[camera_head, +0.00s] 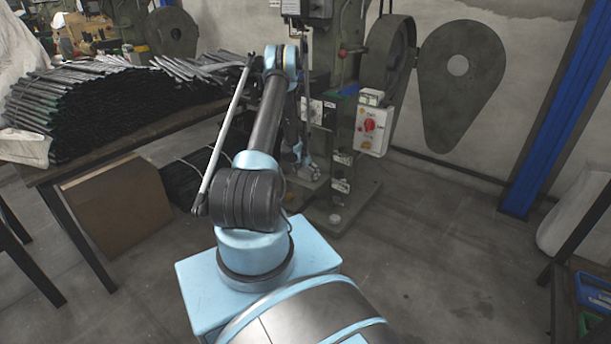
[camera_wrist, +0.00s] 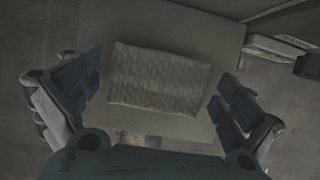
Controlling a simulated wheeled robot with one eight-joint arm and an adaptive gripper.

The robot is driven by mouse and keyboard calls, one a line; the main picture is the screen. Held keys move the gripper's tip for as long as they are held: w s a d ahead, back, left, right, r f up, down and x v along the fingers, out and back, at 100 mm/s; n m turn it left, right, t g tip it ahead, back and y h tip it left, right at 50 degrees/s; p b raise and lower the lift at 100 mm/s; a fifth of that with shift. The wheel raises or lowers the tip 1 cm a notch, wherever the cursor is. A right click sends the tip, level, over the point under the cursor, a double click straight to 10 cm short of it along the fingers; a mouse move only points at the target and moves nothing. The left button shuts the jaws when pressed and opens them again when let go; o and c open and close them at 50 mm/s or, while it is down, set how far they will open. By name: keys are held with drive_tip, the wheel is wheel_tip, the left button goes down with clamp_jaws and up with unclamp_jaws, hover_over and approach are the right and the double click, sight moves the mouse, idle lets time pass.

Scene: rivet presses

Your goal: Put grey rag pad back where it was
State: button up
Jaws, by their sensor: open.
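The grey rag pad (camera_wrist: 158,78) shows in the wrist view. It is a pale, ribbed, roughly rectangular pad lying flat on a smooth grey plate (camera_wrist: 190,22). My gripper (camera_wrist: 157,85) is open, with one finger to the left of the pad and one to the right in the picture. I cannot tell how high the fingers are above the pad, and I see no contact. In the head view my gripper (camera_head: 308,170) hangs low in front of the rivet press (camera_head: 343,135). I cannot make out the pad there.
A control box (camera_head: 373,130) with a red knob is on the press's right side. A table (camera_head: 125,135) piled with dark metal strips stands at left, with a cardboard box (camera_head: 118,207) below it. A blue post (camera_head: 560,110) rises at right. The floor at centre right is clear.

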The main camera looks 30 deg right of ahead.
drive_tip(key=v, duration=1.2)
drive_tip(key=shift+a, duration=0.1)
idle(0.5)
